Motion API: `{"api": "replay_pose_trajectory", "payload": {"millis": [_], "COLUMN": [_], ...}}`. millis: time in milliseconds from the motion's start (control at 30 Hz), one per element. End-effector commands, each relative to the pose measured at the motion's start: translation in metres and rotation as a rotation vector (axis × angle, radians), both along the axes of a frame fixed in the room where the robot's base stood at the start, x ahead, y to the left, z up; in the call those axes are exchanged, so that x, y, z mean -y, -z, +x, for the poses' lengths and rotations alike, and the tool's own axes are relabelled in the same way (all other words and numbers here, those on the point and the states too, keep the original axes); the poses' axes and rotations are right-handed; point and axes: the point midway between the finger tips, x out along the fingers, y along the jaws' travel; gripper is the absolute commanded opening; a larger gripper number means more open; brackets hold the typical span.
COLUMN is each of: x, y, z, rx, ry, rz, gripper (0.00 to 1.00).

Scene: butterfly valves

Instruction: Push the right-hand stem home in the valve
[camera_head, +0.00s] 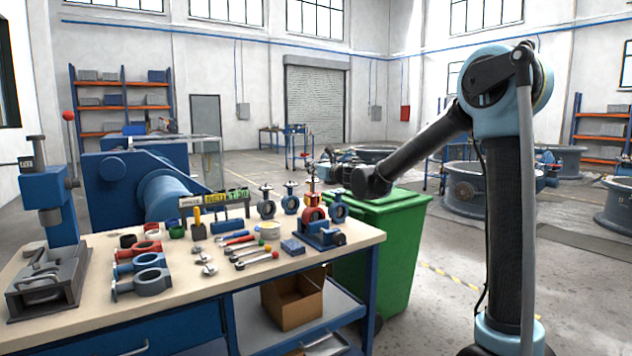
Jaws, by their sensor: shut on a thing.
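Several small butterfly valves stand in a row at the back right of the bench. They are a grey one (266,209), a blue one (290,204), a red one (312,198) and the rightmost blue one (338,211). The first two show upright stems with flanged tops. My gripper (338,187) is small and dark at the end of my arm, above the rightmost valve, and is shut on the right-hand stem. The stem is mostly hidden by the gripper, and I cannot tell how deep it sits in the valve.
A blue vise (320,236) stands just in front of the valves. Wrenches (255,258), loose valve rings (140,282) and a press (48,240) occupy the bench (215,295). A green bin (385,250) stands close behind the bench's right end, under my forearm.

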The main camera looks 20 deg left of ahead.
Motion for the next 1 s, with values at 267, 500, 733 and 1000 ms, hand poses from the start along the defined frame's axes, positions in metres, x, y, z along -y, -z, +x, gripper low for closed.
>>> {"api": "replay_pose_trajectory", "payload": {"millis": [267, 500, 733, 1000], "x": [-0.0001, -0.0001, -0.0001, -0.0002], "y": [0.0026, 0.005, 0.0073, 0.0099], "z": [0.0, 0.0, -0.0001, -0.0001], "rx": [0.0, 0.0, 0.0, 0.0], "ry": [0.0, 0.0, 0.0, 0.0], "rz": [0.0, 0.0, 0.0, 0.0], "gripper": [0.0, 0.0, 0.0, 0.0]}}
